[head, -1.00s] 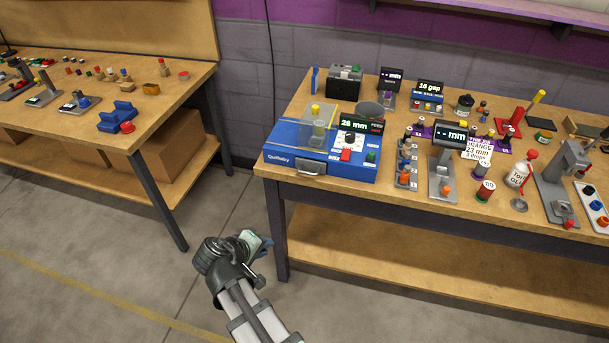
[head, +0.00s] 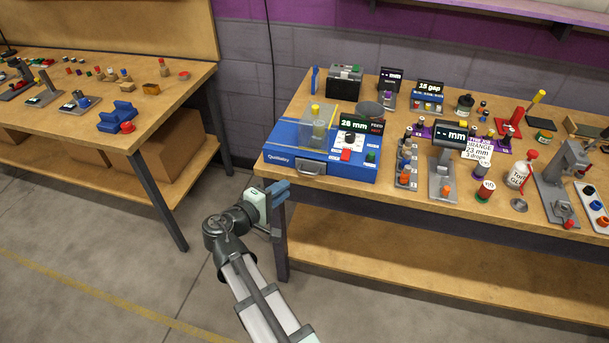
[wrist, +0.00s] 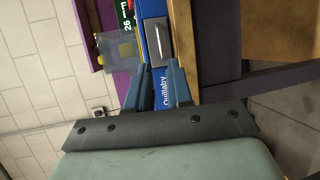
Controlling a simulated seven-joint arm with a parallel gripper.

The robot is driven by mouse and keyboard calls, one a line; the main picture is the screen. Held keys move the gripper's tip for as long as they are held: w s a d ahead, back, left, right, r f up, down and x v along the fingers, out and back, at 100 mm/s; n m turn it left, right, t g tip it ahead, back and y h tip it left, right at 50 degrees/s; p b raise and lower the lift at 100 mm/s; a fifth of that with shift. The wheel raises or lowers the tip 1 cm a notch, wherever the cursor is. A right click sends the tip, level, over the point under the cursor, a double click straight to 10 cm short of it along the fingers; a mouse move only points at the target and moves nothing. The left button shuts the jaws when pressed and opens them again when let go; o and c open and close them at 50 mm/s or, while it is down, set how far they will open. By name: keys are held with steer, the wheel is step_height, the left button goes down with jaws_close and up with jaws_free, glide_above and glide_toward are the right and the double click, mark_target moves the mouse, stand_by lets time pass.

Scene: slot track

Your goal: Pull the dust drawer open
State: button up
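The blue Quillaby machine (head: 320,150) sits at the front left corner of the right bench. Its dust drawer has a small grey front with a handle (head: 312,168), low on the machine's front face, and appears closed. In the wrist view the grey drawer front (wrist: 156,42) lies just beyond my fingertips, beside the Quillaby lettering. My gripper (head: 282,190) is in front of the bench edge, below and left of the drawer, and not touching it. In the wrist view its two blue fingers (wrist: 158,66) stand apart with nothing between them.
The bench's front edge (head: 400,202) runs just below the machine. A clear cover (head: 318,124) and a 26 mm display (head: 361,124) stand on top of it. To the right are several gauges, bottles and small parts. The floor between the two benches is clear.

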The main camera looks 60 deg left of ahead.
steer(key=x, duration=1)
steer(key=shift+w, duration=0.15)
jaws_close()
stand_by(1.2)
